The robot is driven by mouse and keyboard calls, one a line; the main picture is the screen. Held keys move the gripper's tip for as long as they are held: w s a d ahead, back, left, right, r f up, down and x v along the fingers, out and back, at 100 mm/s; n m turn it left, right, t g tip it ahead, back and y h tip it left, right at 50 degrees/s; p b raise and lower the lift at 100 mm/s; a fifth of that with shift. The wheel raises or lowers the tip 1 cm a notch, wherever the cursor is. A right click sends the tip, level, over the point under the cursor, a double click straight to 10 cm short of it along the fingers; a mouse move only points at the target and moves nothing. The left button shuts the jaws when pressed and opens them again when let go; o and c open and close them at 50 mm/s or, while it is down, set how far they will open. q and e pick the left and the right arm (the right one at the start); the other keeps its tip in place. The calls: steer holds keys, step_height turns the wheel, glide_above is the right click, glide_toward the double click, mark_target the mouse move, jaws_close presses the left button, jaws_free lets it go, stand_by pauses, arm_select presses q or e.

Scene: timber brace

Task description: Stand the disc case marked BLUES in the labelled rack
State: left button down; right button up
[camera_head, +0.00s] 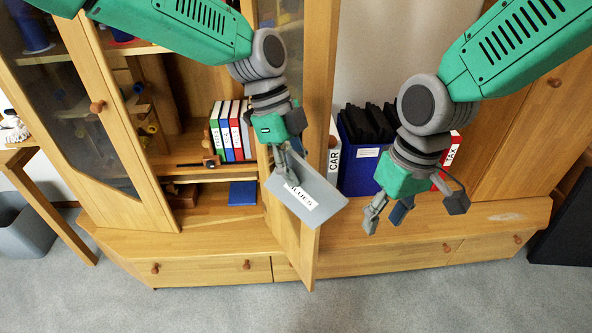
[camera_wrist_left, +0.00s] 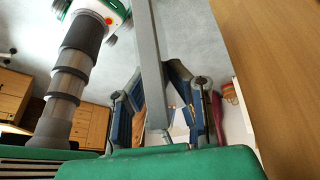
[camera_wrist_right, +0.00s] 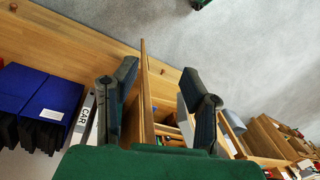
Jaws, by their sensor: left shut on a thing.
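A grey flat case marked BLUES (camera_head: 318,203) hangs tilted in my left gripper (camera_head: 287,165), in front of the open wooden door. In the left wrist view my left gripper (camera_wrist_left: 160,110) is shut on the case (camera_wrist_left: 148,50), seen edge-on between the fingers. My right gripper (camera_head: 388,212) is empty and open, in front of the right part of the cabinet; its spread fingers show in the right wrist view (camera_wrist_right: 162,100). Several coloured upright spines (camera_head: 231,132) stand on the left shelf. I cannot tell which holder is the labelled rack.
The wooden door (camera_head: 322,130) stands open between the two bays. A blue box (camera_head: 352,180) with a white label holds black items, between binders marked CAR (camera_head: 334,160) and TAX (camera_head: 453,146). A blue flat item (camera_head: 243,193) lies on the lower left shelf. The ledge in front is mostly bare.

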steer(key=s+d+f+m, duration=0.3)
steer(key=d+f+m, duration=0.2)
steer(key=d+f, duration=0.2)
steer(key=d, duration=0.2)
steer(key=shift+d+t, duration=0.3)
steer(key=shift+d, duration=0.05)
